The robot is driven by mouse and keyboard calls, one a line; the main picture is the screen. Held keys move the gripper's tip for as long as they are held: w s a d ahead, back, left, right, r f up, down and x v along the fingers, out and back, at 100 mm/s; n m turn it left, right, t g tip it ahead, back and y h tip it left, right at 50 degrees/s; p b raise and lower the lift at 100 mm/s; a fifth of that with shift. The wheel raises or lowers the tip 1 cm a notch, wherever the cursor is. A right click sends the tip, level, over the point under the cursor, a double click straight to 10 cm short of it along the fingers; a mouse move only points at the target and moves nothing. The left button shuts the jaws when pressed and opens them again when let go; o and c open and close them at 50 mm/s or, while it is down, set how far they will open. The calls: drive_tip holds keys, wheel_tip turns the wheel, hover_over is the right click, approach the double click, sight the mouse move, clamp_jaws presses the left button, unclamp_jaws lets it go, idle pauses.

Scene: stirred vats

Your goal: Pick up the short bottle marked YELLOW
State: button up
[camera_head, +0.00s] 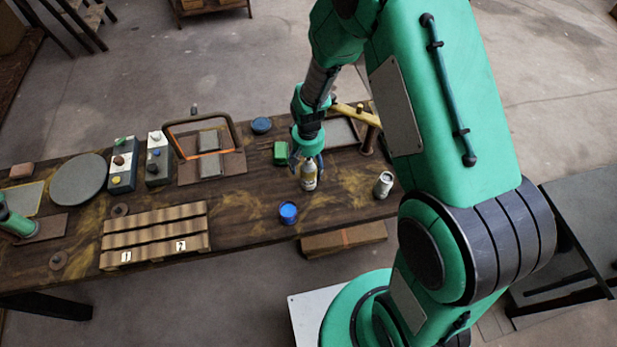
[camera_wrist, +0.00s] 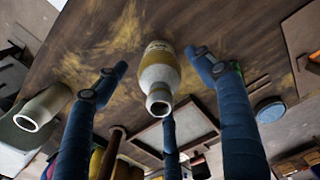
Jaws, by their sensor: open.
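The short bottle (camera_head: 308,174) stands upright on the wooden table, pale with a yellowish label band; I cannot read its marking. In the wrist view the bottle (camera_wrist: 158,75) shows its open mouth towards the camera, between the blue fingers. My gripper (camera_head: 307,158) is above and around the bottle's top in the head view, pointing down. In the wrist view my gripper (camera_wrist: 160,75) is open, its fingers spread on both sides of the bottle with gaps, and a third finger lies below it.
A green block (camera_head: 281,153) lies close behind on the left. A wooden rack (camera_head: 155,235) and a framed stand (camera_head: 210,165) are further left. Table between bottle and rack is mostly clear.

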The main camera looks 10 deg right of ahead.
drive_tip(key=shift+f+b, duration=0.4)
drive_tip(key=shift+f, duration=1.85)
drive_tip(key=shift+c, duration=0.2)
drive_tip(key=c, duration=1.5)
drive_tip(key=shift+r, duration=0.2)
drive_tip(key=shift+w+r, duration=0.1)
drive_tip(key=shift+r, duration=0.5)
wheel_tip(320, 180, up, 2)
drive_tip(key=shift+r+p, duration=0.15)
drive_tip(key=shift+p, duration=0.3)
drive_tip(key=s, duration=0.5)
drive_tip(key=s+d+p, duration=0.1)
drive_tip(key=s, duration=0.4)
drive_tip(key=s+r, duration=0.1)
drive_tip(key=s, duration=0.5)
drive_tip(key=shift+d+r, duration=0.1)
drive_tip(key=shift+d, duration=0.3)
